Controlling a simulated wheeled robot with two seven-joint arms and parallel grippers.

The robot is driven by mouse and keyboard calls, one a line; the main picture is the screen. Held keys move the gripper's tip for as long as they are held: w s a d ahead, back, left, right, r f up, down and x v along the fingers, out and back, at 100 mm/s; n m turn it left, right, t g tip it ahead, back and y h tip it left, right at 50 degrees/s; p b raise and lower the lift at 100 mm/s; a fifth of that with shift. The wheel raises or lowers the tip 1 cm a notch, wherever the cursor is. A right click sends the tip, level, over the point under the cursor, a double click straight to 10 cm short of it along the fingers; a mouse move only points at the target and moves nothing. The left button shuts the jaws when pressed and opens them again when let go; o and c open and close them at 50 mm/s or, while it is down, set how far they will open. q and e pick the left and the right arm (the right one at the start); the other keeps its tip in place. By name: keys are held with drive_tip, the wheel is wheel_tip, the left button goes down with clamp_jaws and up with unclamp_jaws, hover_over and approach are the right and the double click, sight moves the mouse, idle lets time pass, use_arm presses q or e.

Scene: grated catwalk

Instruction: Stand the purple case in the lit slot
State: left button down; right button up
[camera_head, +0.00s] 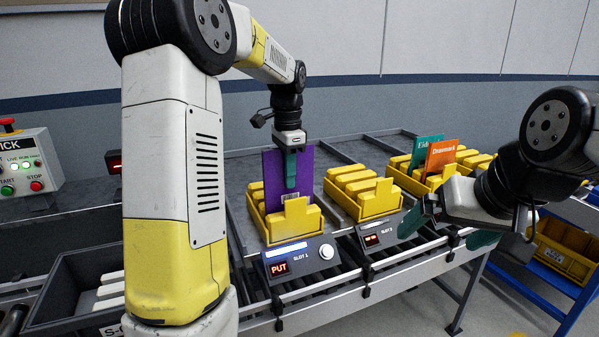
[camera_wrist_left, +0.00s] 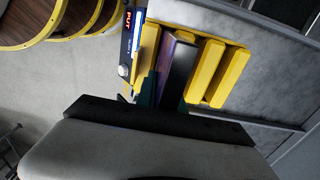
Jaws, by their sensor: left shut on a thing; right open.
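The purple case (camera_head: 304,166) is upright at the yellow slot 1 rack (camera_head: 258,222), its lower edge hidden behind the rack's front divider. My left gripper (camera_head: 291,172) is shut on it from above, with a teal finger against its face. In the left wrist view the purple case (camera_wrist_left: 183,37) shows as a narrow strip between yellow dividers. I cannot tell whether it touches the rack floor. The slot 1 panel (camera_head: 298,259) shows a red PUT sign, a lit bar and a white button. My right gripper (camera_head: 447,232) is open and empty at the right.
A middle yellow rack (camera_head: 362,207) holds no cases; its panel (camera_head: 381,237) shows red dashes. A farther rack (camera_head: 408,180) holds a teal case (camera_head: 425,150) and an orange case (camera_head: 441,155). A grey bin (camera_head: 62,290) and a control box (camera_head: 28,163) stand at the left.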

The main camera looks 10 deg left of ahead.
sight(289, 192)
use_arm(q)
drive_tip(key=shift+f, duration=2.5)
drive_tip(key=c, duration=1.4)
unclamp_jaws()
drive_tip(key=shift+o, duration=0.2)
drive_tip(key=o, duration=0.4)
drive_tip(key=shift+r, duration=0.1)
wheel_tip(289, 192, up, 8)
